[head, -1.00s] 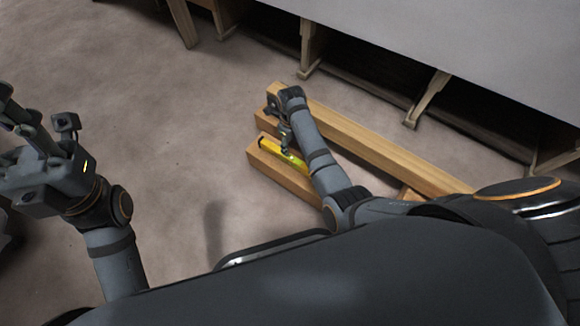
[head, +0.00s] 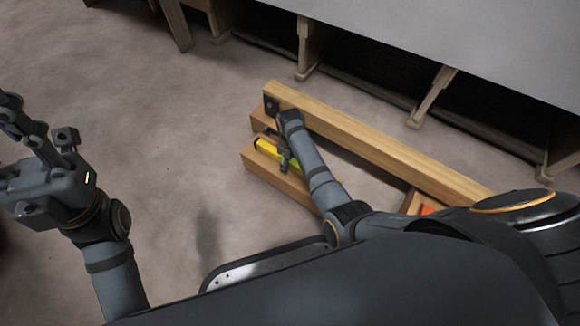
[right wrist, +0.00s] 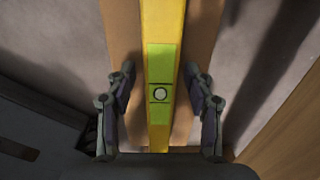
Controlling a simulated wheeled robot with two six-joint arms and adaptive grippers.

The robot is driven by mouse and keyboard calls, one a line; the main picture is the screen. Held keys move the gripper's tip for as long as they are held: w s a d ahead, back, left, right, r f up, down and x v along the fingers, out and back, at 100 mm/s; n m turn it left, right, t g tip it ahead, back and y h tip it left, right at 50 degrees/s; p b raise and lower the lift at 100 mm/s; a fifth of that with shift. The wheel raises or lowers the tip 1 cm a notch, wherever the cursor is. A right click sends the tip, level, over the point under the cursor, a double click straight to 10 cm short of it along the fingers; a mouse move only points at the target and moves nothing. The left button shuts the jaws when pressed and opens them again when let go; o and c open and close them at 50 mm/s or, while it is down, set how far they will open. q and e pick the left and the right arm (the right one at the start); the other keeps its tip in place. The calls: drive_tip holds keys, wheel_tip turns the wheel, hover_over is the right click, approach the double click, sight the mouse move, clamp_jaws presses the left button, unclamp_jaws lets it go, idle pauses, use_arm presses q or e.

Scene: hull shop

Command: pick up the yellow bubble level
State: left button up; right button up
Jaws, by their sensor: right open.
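The yellow bubble level (head: 266,149) lies lengthwise on a wooden beam (head: 276,176) low near the floor. In the right wrist view the level (right wrist: 162,30) runs vertically through the middle, with a green window and a round vial on it. My right gripper (head: 284,160) is over the level. Its two fingers (right wrist: 160,98) stand open, one on each side of the level, with gaps between. My arm hides part of the level in the head view. My left gripper (head: 28,165) is raised at the left, away from the level; its fingers look spread and empty.
A longer wooden beam (head: 380,145) lies just behind the level's beam. An orange item (head: 427,210) shows partly beside my right arm. A grey hull-like surface on wooden supports (head: 433,97) spans the top right. The floor (head: 150,110) at left is clear.

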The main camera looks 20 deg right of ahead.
drive_tip(key=shift+r, duration=0.2)
drive_tip(key=shift+c, duration=0.4)
clamp_jaws()
